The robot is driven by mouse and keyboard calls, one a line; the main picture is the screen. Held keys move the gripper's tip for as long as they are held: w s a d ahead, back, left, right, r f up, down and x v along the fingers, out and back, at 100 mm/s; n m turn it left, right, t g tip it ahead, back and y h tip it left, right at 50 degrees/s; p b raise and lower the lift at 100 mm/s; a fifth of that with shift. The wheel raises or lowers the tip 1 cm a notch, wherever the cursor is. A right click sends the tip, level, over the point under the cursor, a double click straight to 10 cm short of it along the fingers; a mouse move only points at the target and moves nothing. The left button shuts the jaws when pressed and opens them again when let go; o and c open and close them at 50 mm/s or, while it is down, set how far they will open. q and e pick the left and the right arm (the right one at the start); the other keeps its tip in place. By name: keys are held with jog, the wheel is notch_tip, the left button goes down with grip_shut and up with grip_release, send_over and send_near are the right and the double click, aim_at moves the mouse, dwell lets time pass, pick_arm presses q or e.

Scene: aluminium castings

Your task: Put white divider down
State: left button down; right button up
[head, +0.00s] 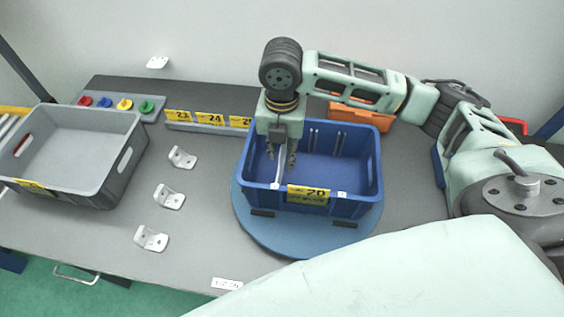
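The white divider (278,168) shows as a thin, pale upright strip inside the blue box (328,203), towards its left side. My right gripper (282,160) points down into the box from above. Its two dark fingers stand apart, one on each side of the strip, with blue showing between them. I cannot tell whether a finger touches the divider, or whether its lower edge rests on the box floor. My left gripper is out of view.
The blue box stands on a round blue turntable (300,246). A grey box (88,190) is at the left, with several white brackets (170,197) between the boxes. Coloured knobs (125,104) and yellow number labels (209,119) line the back. An orange bin (352,115) stands behind.

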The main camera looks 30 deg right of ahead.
notch_tip(320, 180, up, 6)
jog(key=shift+r+b, duration=0.2)
jog(key=shift+b, duration=0.2)
jog(key=shift+a, duration=0.1)
